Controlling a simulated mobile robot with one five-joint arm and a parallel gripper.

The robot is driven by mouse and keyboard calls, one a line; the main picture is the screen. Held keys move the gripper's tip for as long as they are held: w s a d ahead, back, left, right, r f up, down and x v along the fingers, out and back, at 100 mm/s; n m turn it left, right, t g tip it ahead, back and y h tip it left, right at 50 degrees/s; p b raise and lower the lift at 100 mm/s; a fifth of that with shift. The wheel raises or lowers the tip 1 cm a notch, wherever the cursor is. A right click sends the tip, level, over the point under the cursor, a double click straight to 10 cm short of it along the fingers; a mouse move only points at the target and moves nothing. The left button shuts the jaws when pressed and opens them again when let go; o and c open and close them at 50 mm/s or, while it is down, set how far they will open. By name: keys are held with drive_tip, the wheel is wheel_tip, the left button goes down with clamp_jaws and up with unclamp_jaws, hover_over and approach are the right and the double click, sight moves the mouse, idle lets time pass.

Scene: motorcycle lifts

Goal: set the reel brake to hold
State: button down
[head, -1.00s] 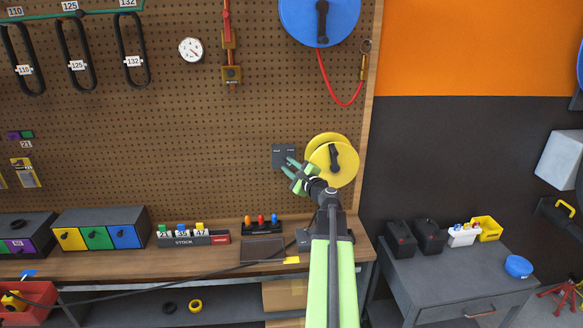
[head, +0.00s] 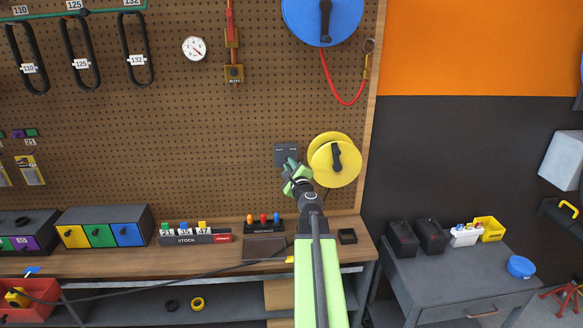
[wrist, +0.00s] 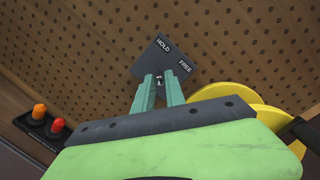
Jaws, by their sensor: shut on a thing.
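The reel brake is a dark plate (head: 284,152) on the pegboard, left of the yellow reel (head: 345,163). In the wrist view the plate (wrist: 155,57) carries the words HOLD and FREE, with HOLD to the left of FREE. My gripper (head: 291,164) is at the plate's lower right part in the head view. In the wrist view its green fingers (wrist: 160,82) are closed around a small brake lever (wrist: 159,78) below the words. The fingers hide most of the lever, so I cannot tell which word it points to.
The yellow reel (wrist: 225,97) is close to the right of my gripper in the wrist view. A blue reel (head: 322,20) with a red hose hangs above.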

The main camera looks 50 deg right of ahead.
sight(286, 158)
drive_tip(key=m+g+h, duration=0.1)
drive_tip(key=w+a+m+g+h, duration=0.1)
drive_tip(key=m+g+h, duration=0.1)
drive_tip(key=h, duration=0.1)
drive_tip(key=shift+w+a, duration=0.25)
drive_tip(key=shift+w+a+m+g+h, duration=0.2)
drive_tip(key=shift+m+g+h, duration=0.35)
drive_tip(key=shift+g, duration=0.2)
drive_tip(key=shift+w+a+m+g+h, duration=0.1)
drive_tip(key=shift+w+m+g+h, duration=0.1)
drive_tip(key=shift+m+g+h, duration=0.4)
drive_tip(key=shift+w+a+m+g+h, duration=0.1)
drive_tip(key=shift+w+m+g+h, duration=0.2)
drive_tip(key=shift+m+g, duration=0.5)
drive_tip(key=shift+s+g, duration=0.1)
drive_tip(key=shift+g, duration=0.15)
drive_tip(key=c, duration=1.4)
unclamp_jaws()
